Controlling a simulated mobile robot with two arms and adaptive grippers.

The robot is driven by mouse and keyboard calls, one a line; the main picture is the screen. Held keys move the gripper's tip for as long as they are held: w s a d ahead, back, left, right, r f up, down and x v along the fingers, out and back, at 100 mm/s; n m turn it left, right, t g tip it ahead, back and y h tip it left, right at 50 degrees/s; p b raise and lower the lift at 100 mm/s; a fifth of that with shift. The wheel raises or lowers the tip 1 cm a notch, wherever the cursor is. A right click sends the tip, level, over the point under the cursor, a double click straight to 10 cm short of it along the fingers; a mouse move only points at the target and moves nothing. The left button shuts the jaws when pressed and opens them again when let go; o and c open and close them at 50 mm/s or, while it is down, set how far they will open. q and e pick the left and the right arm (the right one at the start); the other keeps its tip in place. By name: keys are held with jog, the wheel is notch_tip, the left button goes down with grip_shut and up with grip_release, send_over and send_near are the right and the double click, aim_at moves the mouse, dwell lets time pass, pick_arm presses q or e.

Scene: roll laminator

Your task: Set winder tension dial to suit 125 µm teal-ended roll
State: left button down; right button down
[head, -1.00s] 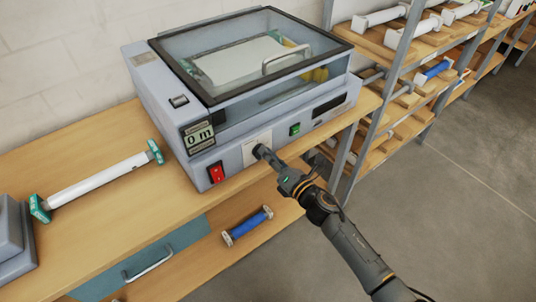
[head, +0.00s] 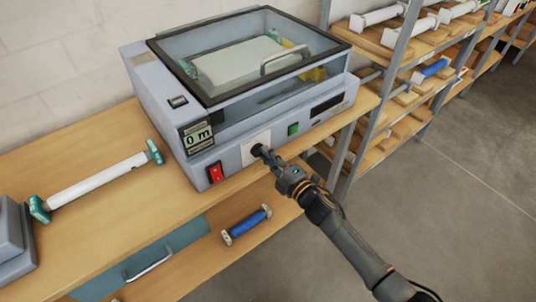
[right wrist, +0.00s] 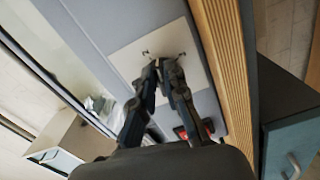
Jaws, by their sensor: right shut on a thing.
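The laminator (head: 235,175) stands on the wooden bench with its clear lid down. Its tension dial (head: 258,150) is a dark knob on a pale plate on the front face, and the plate also shows in the right wrist view (right wrist: 130,62). My right gripper (head: 267,155) is shut on the dial; in the right wrist view its fingers (right wrist: 162,66) meet over the plate and hide most of the knob. The dial's setting cannot be read. A white roll with teal ends (head: 95,181) lies on the bench left of the laminator. My left gripper is not in view.
A red switch (head: 215,173) and a green button (head: 293,129) flank the dial. A counter (head: 198,137) reads 0 m. A blue roll (head: 247,224) lies on the lower shelf. A rack of rolls (head: 395,70) stands at the right. A grey device (head: 14,240) sits at the bench's left end.

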jog(key=m, duration=0.8)
jog(key=f+m, duration=0.1)
jog(key=m, duration=0.2)
jog(key=shift+s+a+m+p, duration=0.25)
jog(key=shift+m+p, duration=0.1)
jog(key=shift+m, duration=0.05)
dwell(0.3)
jog(key=c, duration=1.4)
grip_release()
jog(key=v, duration=1.2)
